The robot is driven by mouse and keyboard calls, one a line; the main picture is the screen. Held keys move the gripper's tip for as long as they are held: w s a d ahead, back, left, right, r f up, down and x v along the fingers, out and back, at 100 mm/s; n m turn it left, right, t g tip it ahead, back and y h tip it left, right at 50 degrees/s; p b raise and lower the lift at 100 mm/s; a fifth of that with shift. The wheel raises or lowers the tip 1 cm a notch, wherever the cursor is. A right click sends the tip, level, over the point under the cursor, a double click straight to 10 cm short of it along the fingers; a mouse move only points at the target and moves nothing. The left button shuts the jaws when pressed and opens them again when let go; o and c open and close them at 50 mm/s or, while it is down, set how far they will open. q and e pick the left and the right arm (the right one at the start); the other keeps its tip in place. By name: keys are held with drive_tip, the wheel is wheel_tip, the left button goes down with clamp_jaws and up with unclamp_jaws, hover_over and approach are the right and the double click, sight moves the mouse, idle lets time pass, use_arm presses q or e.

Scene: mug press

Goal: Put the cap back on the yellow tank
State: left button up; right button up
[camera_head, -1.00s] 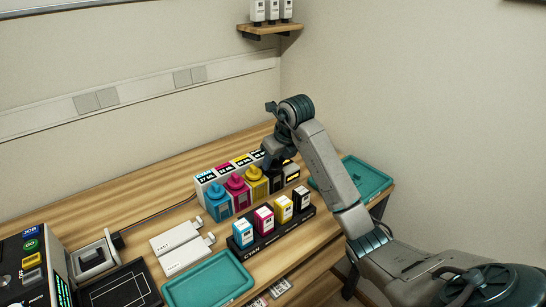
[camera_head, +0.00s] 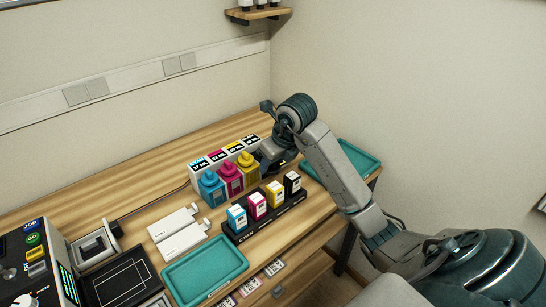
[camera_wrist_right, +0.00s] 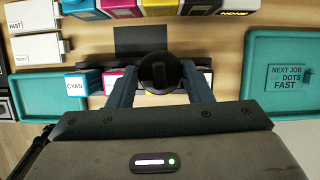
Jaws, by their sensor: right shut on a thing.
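The yellow tank (camera_head: 249,173) stands in the tank row, right of the magenta tank (camera_head: 231,182) and the cyan tank (camera_head: 212,192). A yellow knobbed top shows on it. Its lower front edge shows at the top of the right wrist view (camera_wrist_right: 160,6). My right gripper (camera_head: 274,158) is just right of the yellow tank and covers most of the black tank's place. In the right wrist view its fingers are shut on a dark round cap (camera_wrist_right: 159,70). The cap's underside is hidden. My left gripper is not in view.
A black rack (camera_head: 266,222) with cyan, magenta, yellow and black cartridges stands in front of the tanks. Teal trays lie at front (camera_head: 205,268) and right (camera_head: 350,165). White cartridges (camera_head: 178,233) lie left. Bare wood lies behind the tanks.

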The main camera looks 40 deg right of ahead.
drive_tip(key=w+d+r+n+y+p, duration=0.1)
drive_tip(key=w+d+n+p, duration=0.1)
drive_tip(key=w+d+p, duration=0.3)
drive_tip(key=w+r+n+y+p, duration=0.1)
drive_tip(key=w+r+n+p, duration=0.15)
drive_tip(key=w, duration=0.45)
drive_tip(key=shift+n+g, duration=0.4)
drive_tip(key=shift+n, duration=0.05)
drive_tip(key=shift+w+d+f+b, duration=0.2)
drive_tip(key=shift+f+b, duration=0.35)
drive_tip(key=shift+f, duration=0.7)
drive_tip(key=shift+w+d+f+b, duration=0.1)
drive_tip(key=shift+w+f+b, duration=0.3)
drive_tip(key=shift+f, duration=0.8)
drive_tip(key=shift+w+d+f+b, duration=0.15)
drive_tip(key=shift+f+b, duration=0.5)
drive_tip(key=shift+f, duration=0.6)
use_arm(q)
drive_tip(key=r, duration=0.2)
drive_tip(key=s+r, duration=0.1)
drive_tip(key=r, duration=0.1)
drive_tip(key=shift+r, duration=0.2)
use_arm(e)
drive_tip(key=shift+s+f, duration=0.1)
drive_tip(key=shift+f, duration=0.1)
